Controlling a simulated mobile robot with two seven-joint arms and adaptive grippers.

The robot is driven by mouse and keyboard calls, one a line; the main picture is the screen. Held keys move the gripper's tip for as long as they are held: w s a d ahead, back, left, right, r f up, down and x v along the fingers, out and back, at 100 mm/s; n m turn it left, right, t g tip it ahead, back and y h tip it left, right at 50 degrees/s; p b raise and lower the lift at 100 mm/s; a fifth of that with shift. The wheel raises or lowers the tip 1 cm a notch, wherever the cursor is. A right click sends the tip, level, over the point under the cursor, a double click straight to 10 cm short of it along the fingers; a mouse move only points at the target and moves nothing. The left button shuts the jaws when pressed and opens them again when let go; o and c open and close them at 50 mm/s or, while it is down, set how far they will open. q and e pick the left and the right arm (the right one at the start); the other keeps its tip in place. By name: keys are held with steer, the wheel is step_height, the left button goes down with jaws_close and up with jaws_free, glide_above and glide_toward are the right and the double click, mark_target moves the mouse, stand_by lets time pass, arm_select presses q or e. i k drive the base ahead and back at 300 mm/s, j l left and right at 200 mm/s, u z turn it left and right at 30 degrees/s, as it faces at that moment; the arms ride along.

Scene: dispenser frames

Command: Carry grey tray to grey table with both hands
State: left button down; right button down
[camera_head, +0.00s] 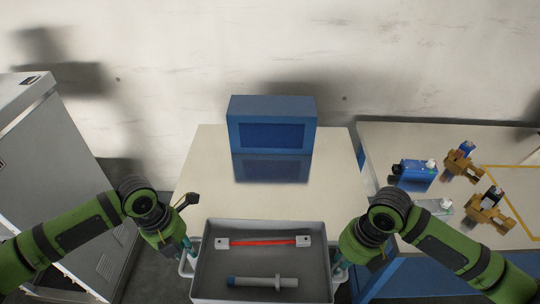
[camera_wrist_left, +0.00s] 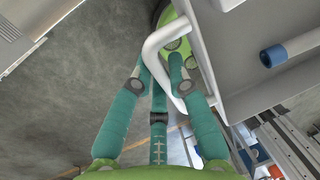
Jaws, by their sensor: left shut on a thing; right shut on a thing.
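The grey tray (camera_head: 262,225) is at the bottom centre of the head view, in front of or over the near part of a pale-topped table (camera_head: 205,170); I cannot tell its height above it. In it lie a red bar with white ends (camera_head: 262,242) and a pale rod with a blue end (camera_head: 265,282). My left gripper (camera_head: 188,252) is shut on the tray's left handle. In the left wrist view its teal fingers (camera_wrist_left: 172,80) close around the white handle (camera_wrist_left: 155,55). My right gripper (camera_head: 340,264) is at the tray's right side, shut on that handle, partly hidden by the arm.
A blue box (camera_head: 272,125) stands at the back of the pale table. A second table (camera_head: 385,145) on the right holds a blue device (camera_head: 413,172) and several brown parts (camera_head: 490,212). A grey cabinet (camera_head: 50,160) stands left. The pale tabletop before the box is clear.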

mark_target(262, 177)
steer(key=i, duration=1.1)
